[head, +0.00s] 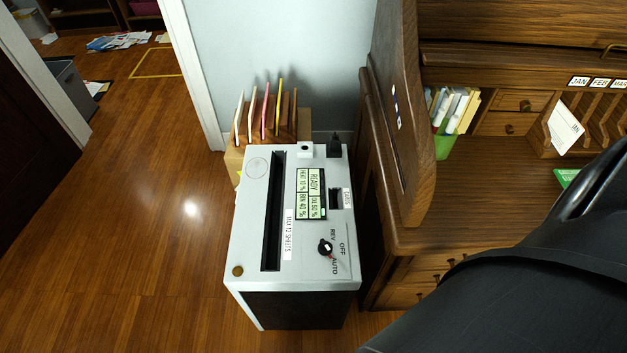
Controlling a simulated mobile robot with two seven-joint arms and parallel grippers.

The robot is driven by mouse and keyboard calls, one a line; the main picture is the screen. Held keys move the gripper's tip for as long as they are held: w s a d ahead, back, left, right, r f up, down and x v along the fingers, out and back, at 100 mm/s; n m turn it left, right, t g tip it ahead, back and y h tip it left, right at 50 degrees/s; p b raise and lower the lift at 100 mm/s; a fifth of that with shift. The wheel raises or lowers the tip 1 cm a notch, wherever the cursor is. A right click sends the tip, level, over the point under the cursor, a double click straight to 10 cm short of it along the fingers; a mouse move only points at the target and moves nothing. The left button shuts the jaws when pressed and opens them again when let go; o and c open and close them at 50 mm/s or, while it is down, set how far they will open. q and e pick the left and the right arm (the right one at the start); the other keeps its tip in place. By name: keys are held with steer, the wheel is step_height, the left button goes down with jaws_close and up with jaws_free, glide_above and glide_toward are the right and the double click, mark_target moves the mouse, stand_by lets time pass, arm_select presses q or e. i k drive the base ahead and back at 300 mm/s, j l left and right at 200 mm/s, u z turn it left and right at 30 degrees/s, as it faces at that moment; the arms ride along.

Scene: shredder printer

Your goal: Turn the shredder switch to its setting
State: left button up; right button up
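The shredder (262,232) is a grey-topped box with a dark front, standing on the wood floor left of the desk. Its switch (325,247) is a small black round knob near the front right of the top. Labels REV, OFF and AUTO are printed around the knob, and a red mark lies by AUTO. Which label the knob points to is too small to tell for sure. A display (310,193) reads READY with several percentages. A long dark paper slot (273,210) runs along the top's left part. Neither gripper shows.
A wooden roll-top desk (480,200) stands close on the shredder's right. A rack (270,133) with several thin upright items is behind the shredder. My dark arm covers the lower right. The floor (150,230) to the left is open.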

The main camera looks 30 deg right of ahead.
mark_target(324, 248)
steer(key=z, duration=1)
